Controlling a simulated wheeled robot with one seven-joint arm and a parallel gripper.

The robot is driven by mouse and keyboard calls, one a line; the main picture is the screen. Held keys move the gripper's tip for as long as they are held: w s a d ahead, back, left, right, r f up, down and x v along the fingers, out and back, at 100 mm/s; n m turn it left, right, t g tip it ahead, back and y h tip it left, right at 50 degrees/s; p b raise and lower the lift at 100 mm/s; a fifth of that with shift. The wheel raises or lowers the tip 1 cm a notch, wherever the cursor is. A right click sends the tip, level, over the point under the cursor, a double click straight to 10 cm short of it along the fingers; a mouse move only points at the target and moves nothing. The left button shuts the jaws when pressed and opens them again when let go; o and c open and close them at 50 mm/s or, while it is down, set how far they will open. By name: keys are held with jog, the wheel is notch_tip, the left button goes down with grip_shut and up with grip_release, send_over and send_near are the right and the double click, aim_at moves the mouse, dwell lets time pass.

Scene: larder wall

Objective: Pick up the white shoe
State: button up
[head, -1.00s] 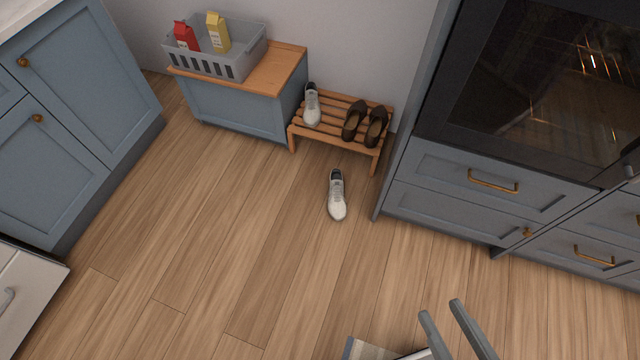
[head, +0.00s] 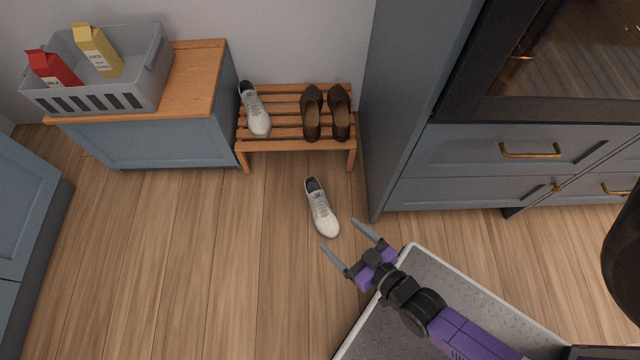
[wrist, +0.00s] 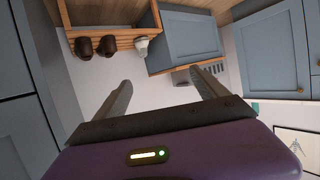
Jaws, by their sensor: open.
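One white shoe (head: 321,207) lies on the wooden floor in front of the shoe rack, its toe pointing toward me. A second white shoe (head: 254,110) stands on the left of the rack; a white shoe on the rack also shows in the wrist view (wrist: 142,47). My gripper (head: 345,238) is open and empty, with its fingers just in front of and to the right of the floor shoe's toe in the head view. Its spread fingers also show in the wrist view (wrist: 163,92). The floor shoe is not visible in the wrist view.
The slatted wooden rack (head: 283,145) also holds a pair of brown shoes (head: 326,113). Left of it, a blue cabinet with a wooden top (head: 209,75) bears a grey basket (head: 151,84) with two cartons. Blue drawers (head: 480,150) stand close on the right. The floor at left is clear.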

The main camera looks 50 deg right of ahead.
jog(key=w+d+f+m+h+b, duration=0.1)
jog(key=w+d+f+b, duration=0.15)
jog(key=f, duration=0.55)
jog(key=w+d+f+g+b, duration=0.15)
jog(key=f+b, duration=0.25)
jog(key=f, duration=0.4)
jog(key=w+d+f+m+h+b, duration=0.1)
jog(key=w+d+f+b, duration=0.2)
jog(key=f, duration=0.5)
jog(key=h+b, duration=0.1)
jog(key=b, duration=0.6)
send_over(329, 223)
jog(key=shift+m+g, duration=0.4)
jog(key=shift+g, duration=0.05)
jog(key=f, duration=0.7)
jog(key=s+f, duration=0.1)
jog(key=f, duration=0.3)
jog(key=shift+a+f, duration=0.3)
jog(key=shift+a, duration=0.1)
jog(key=shift+b+x, duration=0.5)
jog(key=shift+x, duration=0.3)
jog(key=b+x, duration=0.4)
jog(key=x, duration=0.2)
jog(key=shift+d+f, duration=0.1)
jog(key=shift+w, duration=0.15)
jog(key=shift+d, duration=0.1)
grip_shut()
jog(key=shift+r+p, duration=0.25)
jog(key=shift+p, duration=0.05)
